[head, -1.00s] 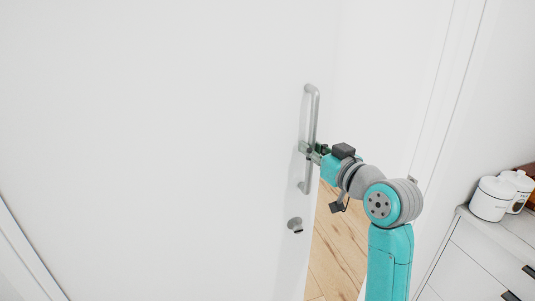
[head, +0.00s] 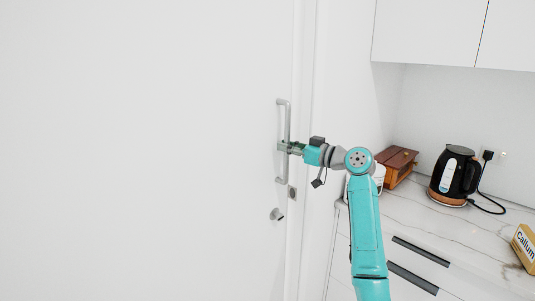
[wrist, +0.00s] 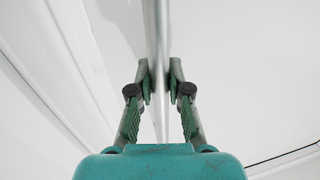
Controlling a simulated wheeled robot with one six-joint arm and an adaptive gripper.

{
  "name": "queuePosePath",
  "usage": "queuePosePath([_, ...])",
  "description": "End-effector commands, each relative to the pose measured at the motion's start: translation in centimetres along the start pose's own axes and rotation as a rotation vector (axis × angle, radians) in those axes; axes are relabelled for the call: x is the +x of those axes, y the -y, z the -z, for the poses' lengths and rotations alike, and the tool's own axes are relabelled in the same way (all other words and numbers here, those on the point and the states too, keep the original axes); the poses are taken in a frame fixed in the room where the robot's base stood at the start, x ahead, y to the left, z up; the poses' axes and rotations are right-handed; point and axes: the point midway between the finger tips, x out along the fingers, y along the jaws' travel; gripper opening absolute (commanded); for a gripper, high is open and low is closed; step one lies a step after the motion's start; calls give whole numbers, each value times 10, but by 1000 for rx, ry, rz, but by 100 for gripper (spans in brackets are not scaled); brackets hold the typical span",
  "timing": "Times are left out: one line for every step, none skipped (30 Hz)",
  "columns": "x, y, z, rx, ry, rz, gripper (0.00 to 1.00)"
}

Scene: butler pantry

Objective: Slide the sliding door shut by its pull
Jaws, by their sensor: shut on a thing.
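The white sliding door (head: 140,150) fills the left of the head view. Its edge is close to the white frame (head: 307,120) on the right; any narrow gap there is hard to judge. The pull (head: 286,115) is a grey upright bar near that edge, and it also shows in the wrist view (wrist: 156,40). My gripper (head: 287,147) is shut on the pull at about its mid-height. In the wrist view its two fingers (wrist: 159,80) stand on either side of the bar.
A counter (head: 465,233) with drawers stands at the right, close by my arm. On it are a black kettle (head: 455,175), a wooden box (head: 398,163) and a yellow package (head: 525,246). White cabinets (head: 430,30) hang above.

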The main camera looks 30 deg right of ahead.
Motion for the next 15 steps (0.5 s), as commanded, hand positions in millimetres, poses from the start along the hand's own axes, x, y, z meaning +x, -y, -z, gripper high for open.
queuePosePath([-2, -11, 1, 2, 1, -2, 0])
queuePosePath([-3, -17, 1, 2, 1, -2, 0])
queuePosePath([-4, -23, 0, 1, 1, -3, 0])
queuePosePath([-5, -28, 0, 2, 1, -3, 0])
queuePosePath([-6, -32, 0, 1, 1, -3, 0])
queuePosePath([-7, -37, 1, 0, 0, -4, 0])
queuePosePath([-8, -41, 1, 0, 0, -5, 0])
queuePosePath([-8, -43, 1, 0, 0, -6, 0])
queuePosePath([-9, -46, 0, 1, 0, -6, 0])
queuePosePath([-9, -48, 0, 1, 0, -6, 0])
queuePosePath([-9, -49, 0, 0, 0, -6, 0])
queuePosePath([-9, -50, 0, -1, 0, -6, 0])
queuePosePath([-9, -51, 1, -1, 0, -6, 0])
queuePosePath([-10, -52, 1, -1, -1, -6, 0])
queuePosePath([-10, -52, 1, -2, -1, -6, 0])
